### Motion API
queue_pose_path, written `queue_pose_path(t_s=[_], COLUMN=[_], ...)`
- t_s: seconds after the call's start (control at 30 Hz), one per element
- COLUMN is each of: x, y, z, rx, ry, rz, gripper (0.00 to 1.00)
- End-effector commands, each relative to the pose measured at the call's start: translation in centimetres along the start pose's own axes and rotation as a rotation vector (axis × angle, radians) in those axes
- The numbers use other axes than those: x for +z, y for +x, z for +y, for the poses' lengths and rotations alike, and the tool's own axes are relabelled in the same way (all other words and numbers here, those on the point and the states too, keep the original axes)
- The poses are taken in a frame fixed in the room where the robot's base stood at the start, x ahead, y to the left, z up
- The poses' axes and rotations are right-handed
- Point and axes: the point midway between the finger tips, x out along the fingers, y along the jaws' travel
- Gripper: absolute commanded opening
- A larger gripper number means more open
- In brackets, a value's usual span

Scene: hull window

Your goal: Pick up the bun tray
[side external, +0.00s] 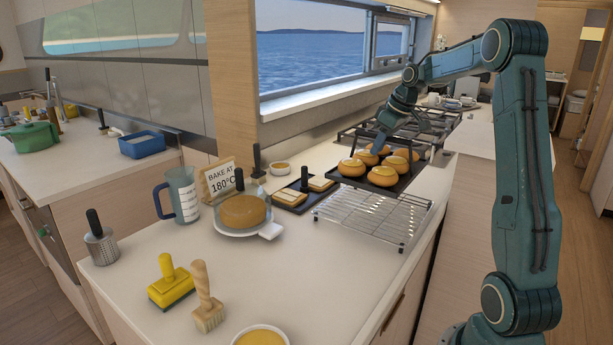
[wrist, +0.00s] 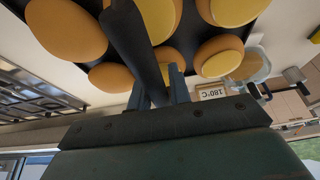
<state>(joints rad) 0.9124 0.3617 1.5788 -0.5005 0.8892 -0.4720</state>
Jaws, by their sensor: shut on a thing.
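The bun tray (side external: 402,184) is dark and flat and carries several round golden-topped buns (side external: 383,175). The finger contact is partly hidden.
A hob (side external: 420,128) lies behind the tray. A small dark tray with bread slices (side external: 320,183), a cake on a stand (side external: 243,212), a measuring jug (side external: 181,195) and a sign (side external: 217,180) stand to the left.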

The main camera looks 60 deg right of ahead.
Motion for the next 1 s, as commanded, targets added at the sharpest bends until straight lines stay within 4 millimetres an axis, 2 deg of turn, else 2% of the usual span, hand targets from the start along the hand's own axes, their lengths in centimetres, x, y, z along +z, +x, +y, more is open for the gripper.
queue_pose_path(t_s=[0.03, 0.13, 0.4, 0.7, 1.0], x=[-0.6, -1.4, -2.8, -3.3, -3.3], y=[-1.3, -3.2, -6.4, -7.9, -8.0], z=[0.1, 0.1, 0.1, 0.0, 0.0], rx=[0.007, 0.007, 0.003, 0.003, 0.002], ry=[-0.003, -0.003, -0.002, 0.000, -0.001], rz=[0.007, 0.006, 0.006, 0.003, 0.003], gripper=[0.00, 0.00, 0.00, 0.00, 0.00])
